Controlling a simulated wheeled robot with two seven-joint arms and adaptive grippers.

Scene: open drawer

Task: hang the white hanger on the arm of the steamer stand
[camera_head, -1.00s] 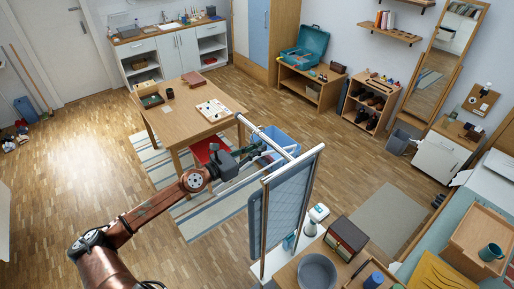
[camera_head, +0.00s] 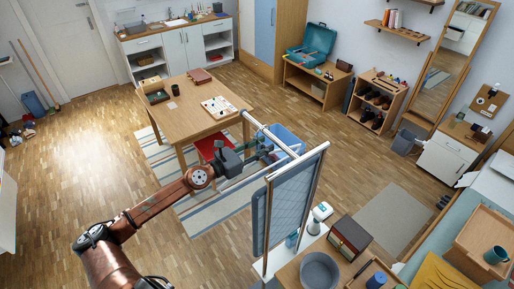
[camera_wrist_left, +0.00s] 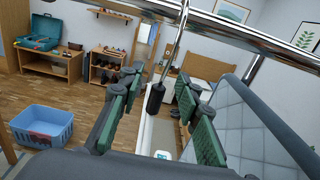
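The steamer stand (camera_head: 290,205) stands upright right of centre in the head view, with a blue-grey quilted board in a chrome frame and a chrome bar (camera_head: 270,134) at the top reaching back to the left. My left gripper (camera_head: 268,151) is beside that bar, left of the board. In the left wrist view the two green-padded fingers (camera_wrist_left: 160,85) are well apart. A thin metal rod with a black end (camera_wrist_left: 155,98) shows between them; I cannot tell its depth or whether it touches them. The board (camera_wrist_left: 262,120) is at right there. I cannot clearly make out the white hanger. My right gripper is out of view.
A wooden table (camera_head: 184,118) stands behind my left arm, with a blue basket (camera_head: 286,138) near the bar. A bench with a grey round pan (camera_head: 319,271) and a brown box (camera_head: 349,237) is right of the stand.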

